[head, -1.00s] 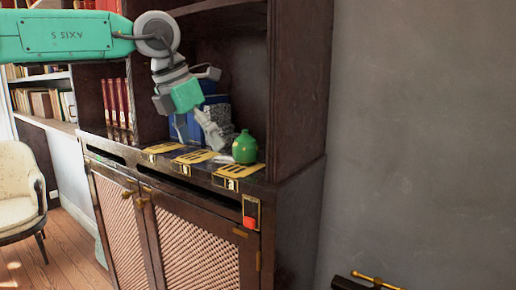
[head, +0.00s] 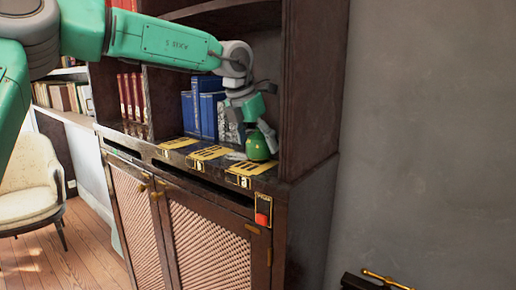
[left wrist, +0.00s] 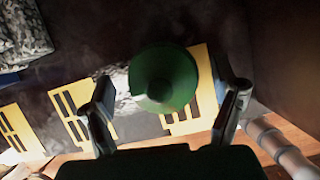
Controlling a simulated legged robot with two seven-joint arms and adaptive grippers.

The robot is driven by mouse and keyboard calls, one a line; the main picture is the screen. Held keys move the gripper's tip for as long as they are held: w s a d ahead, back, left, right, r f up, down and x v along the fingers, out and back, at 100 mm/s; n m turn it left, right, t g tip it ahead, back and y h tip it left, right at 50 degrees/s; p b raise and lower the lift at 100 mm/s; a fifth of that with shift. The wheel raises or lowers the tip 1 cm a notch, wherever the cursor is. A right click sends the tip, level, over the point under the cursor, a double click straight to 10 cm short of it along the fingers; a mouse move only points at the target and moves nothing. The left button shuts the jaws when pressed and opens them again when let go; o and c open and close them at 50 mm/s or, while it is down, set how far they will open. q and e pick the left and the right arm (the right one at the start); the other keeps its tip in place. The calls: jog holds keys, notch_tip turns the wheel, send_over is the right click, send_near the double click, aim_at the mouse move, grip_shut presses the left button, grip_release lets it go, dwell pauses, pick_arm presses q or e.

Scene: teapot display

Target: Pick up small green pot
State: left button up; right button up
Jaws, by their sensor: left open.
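The small green pot (head: 258,147) stands on the cabinet ledge at its right end, on or beside a yellow marked plate. In the left wrist view the pot (left wrist: 164,80) is seen from above, between and just beyond the two fingers. My left gripper (left wrist: 166,100) is open around the near side of the pot, and I cannot tell whether a finger touches it. In the head view my left gripper (head: 262,132) is at the pot and partly hides it. My right gripper is not in view.
Yellow marked plates (head: 209,153) lie along the ledge. Blue books (head: 203,108) and a grey patterned object (head: 229,122) stand behind, left of the pot. The cabinet's side panel (head: 310,90) rises close on the right. A red button (head: 262,219) is on the front below.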

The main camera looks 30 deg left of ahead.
pick_arm(q)
jog(key=shift+w+d+f, duration=0.25)
jog(key=shift+f, duration=0.25)
jog(key=shift+s, duration=0.1)
jog(key=shift+a, duration=0.2)
jog(key=c, duration=1.4)
jog(key=shift+r, duration=0.1)
jog(key=shift+c, duration=0.2)
